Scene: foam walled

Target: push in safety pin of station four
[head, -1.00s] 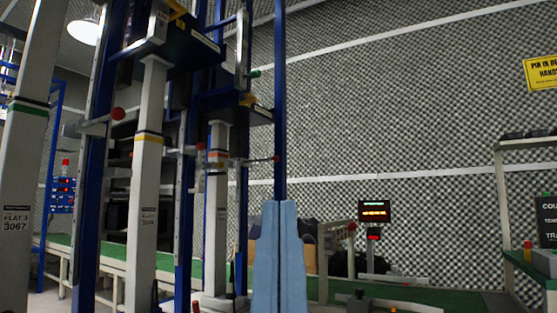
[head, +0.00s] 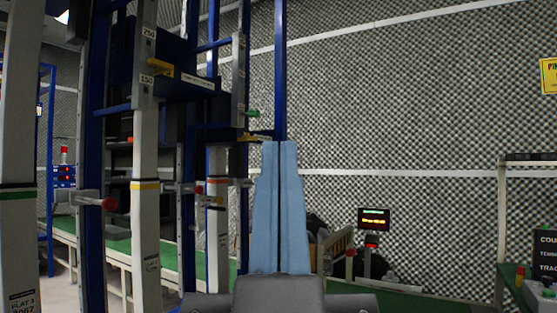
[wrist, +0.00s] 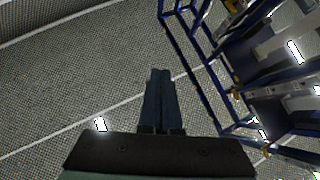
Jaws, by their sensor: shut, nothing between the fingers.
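My gripper (head: 279,143) is shut and empty, its long blue fingers pointing up in front of the foam wall. In the wrist view its fingers (wrist: 158,73) are also together. Tall blue frames hold red-knobbed pins on rods: a near pin (head: 109,204) at the left, and farther pins (head: 199,189) close to the orange-banded post (head: 217,190). My fingers appear right of these pins, with no visible contact. A green knob (head: 252,113) sticks out of the frame above. I see no station number, so I cannot tell which pin belongs to station four.
White posts with a green band (head: 17,191) and a yellow band (head: 145,186) stand at the left. Blue uprights (head: 280,60) rise close by my fingers. A lit display (head: 373,219) and green-topped bench (head: 425,303) lie behind. Open space shows right of my gripper.

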